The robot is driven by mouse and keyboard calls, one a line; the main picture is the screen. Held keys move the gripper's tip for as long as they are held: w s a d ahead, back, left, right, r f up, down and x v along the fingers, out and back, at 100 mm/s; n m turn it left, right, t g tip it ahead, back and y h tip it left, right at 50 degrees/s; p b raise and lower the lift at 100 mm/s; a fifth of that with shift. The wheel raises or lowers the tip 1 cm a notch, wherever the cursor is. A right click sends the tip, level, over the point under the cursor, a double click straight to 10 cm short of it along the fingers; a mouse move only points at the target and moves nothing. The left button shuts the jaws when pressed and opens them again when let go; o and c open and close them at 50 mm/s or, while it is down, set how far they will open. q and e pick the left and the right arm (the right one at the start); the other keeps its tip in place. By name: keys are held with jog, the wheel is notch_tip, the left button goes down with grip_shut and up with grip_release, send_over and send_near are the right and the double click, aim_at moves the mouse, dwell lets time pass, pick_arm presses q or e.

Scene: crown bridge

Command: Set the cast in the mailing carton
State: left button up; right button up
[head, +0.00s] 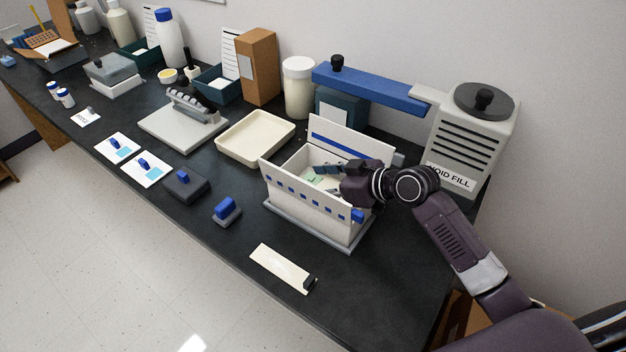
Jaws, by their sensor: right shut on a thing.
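The white mailing carton (305,207) with blue square marks stands open on a grey base on the dark bench, its lid raised at the back. My right gripper (322,170) is at the carton's opening, reaching in from the right. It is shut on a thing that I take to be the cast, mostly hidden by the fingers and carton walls. Something pale green shows inside the carton below the fingers; I cannot tell what it is. My left gripper is not in view.
A void fill machine (463,140) with a blue arm (368,88) stands behind and right of the carton. An empty cream tray (222,153) is to its left. A pale strip (277,266) lies in front, near the bench edge. A blue-handled block (227,209) sits left.

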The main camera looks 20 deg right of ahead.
jog(key=o, duration=1)
jog(key=shift+f, duration=0.1)
jog(key=shift+d+r, duration=0.1)
jog(key=shift+r, duration=0.1)
jog(key=v, duration=0.5)
jog(key=b+v, duration=0.1)
jog(key=v, duration=0.4)
jog(key=shift+s+d, duration=0.25)
jog(key=shift+s, duration=0.05)
jog(key=shift+s+d+r, duration=0.25)
jog(key=shift+s+r, duration=0.15)
